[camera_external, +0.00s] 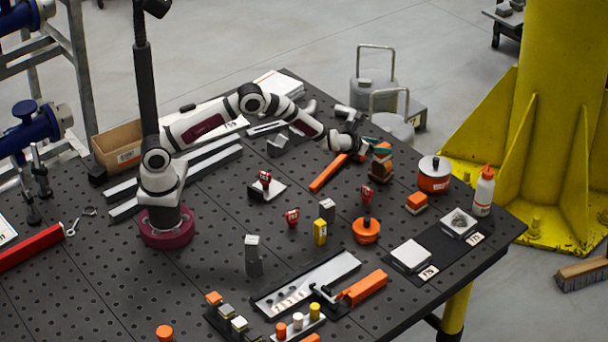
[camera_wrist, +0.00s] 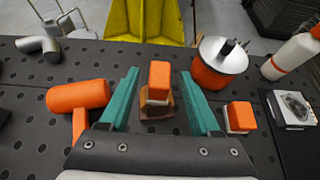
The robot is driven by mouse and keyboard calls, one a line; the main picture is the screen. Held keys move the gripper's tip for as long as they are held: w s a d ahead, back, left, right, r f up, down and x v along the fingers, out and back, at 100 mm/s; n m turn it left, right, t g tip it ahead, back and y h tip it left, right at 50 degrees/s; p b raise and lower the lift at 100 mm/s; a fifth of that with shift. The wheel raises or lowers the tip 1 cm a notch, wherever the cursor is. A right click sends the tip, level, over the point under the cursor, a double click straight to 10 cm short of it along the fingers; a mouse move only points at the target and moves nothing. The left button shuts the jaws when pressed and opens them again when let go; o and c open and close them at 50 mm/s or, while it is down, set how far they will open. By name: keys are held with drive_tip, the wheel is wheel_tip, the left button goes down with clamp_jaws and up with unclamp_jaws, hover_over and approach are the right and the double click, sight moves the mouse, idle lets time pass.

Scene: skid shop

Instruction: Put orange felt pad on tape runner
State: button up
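An orange block (camera_wrist: 159,74), which may be the orange felt pad, sits with a pale layer under it on a brown block (camera_wrist: 157,108). The stack stands at the table's far side in the external view, its orange top (camera_external: 383,149) beside my fingers. My gripper (camera_wrist: 160,80) is open, with teal fingers on the left and right of the stack in the wrist view; contact is not visible. A second, similar orange block (camera_external: 417,201) lies to the right, also in the wrist view (camera_wrist: 240,116). I cannot tell for sure which thing is the tape runner.
An orange pot (camera_external: 434,176) and a white bottle (camera_external: 483,192) stand right of the stack. An orange-headed mallet (camera_wrist: 80,96) lies left of it. A black strip (camera_external: 436,243) with pale blocks and label cards lies near the right edge. Red clamps and small blocks stand mid-table.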

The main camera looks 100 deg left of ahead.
drive_tip(key=shift+r, duration=0.1)
drive_tip(key=shift+s+d+r, duration=0.2)
drive_tip(key=shift+d+r, duration=0.05)
drive_tip(key=v, duration=1.1)
drive_tip(key=s+d+r+n+g+y, duration=0.1)
drive_tip(key=s+r+n+g, duration=0.1)
drive_tip(key=s+r+n, duration=0.5)
drive_tip(key=s+d+r+n+g, duration=0.1)
drive_tip(key=s+r+n+g, duration=0.3)
drive_tip(key=s, duration=0.6)
drive_tip(key=s+d+f+n+g+h, duration=0.1)
drive_tip(key=s+d+f+n+h, duration=0.2)
drive_tip(key=s+d, duration=0.5)
drive_tip(key=s+d+f+n+g+h, duration=0.1)
drive_tip(key=s+d+f+n+h, duration=0.2)
drive_tip(key=s+d+n, duration=0.4)
drive_tip(key=s+d+h, duration=0.1)
drive_tip(key=s+d, duration=0.1)
drive_tip(key=s, duration=0.6)
drive_tip(key=shift+s+g+h, duration=0.35)
drive_tip(key=shift+g+h, duration=0.05)
